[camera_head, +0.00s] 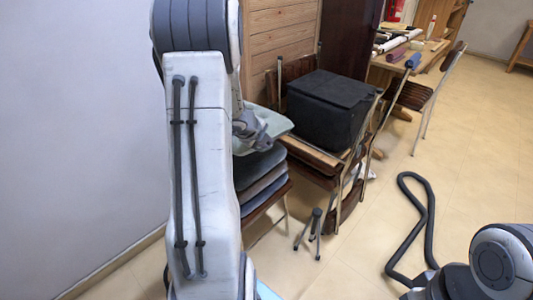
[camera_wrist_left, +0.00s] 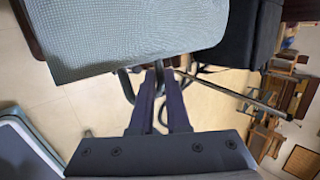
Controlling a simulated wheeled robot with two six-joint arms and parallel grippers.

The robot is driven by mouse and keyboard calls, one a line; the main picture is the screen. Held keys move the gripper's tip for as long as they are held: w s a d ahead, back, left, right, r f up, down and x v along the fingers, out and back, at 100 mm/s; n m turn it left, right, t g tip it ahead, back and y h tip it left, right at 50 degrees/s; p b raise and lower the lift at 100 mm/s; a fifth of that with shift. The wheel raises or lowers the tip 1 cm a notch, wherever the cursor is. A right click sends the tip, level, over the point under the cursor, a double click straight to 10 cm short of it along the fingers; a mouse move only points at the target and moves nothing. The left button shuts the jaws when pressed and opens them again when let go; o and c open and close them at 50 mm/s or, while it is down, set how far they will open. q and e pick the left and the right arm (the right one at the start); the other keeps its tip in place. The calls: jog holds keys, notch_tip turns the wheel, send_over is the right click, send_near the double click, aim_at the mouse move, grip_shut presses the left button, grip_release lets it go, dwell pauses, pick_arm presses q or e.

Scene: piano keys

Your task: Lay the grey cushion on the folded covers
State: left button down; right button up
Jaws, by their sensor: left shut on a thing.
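The grey cushion (camera_head: 270,127) is pale grey-green and is held at its edge by my left gripper (camera_head: 243,130). The left gripper is shut on it. The cushion is roughly level over the folded covers (camera_head: 262,168), a dark grey and blue-grey stack on a chair seat. A thin dark gap shows below the cushion, but I cannot tell whether they touch. My left arm hides the left part of both. In the left wrist view the cushion (camera_wrist_left: 125,35) fills the top, beyond the gripper fingers (camera_wrist_left: 163,72). My right gripper is out of view.
A large black box (camera_head: 325,108) sits on chairs just right of the covers. A small stool (camera_head: 311,232) stands on the floor below. A black hose (camera_head: 428,215) loops on the floor at right. A table (camera_head: 405,62) with several items stands behind. A wall is at left.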

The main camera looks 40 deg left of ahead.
pick_arm(q)
jog(key=shift+f+b, duration=1.65)
jog(key=shift+f, duration=0.6)
jog(key=c, duration=1.3)
grip_release()
jog(key=shift+f, duration=0.15)
jog(key=o, duration=0.4)
jog(key=shift+d, duration=0.1)
jog(key=shift+r, duration=0.2)
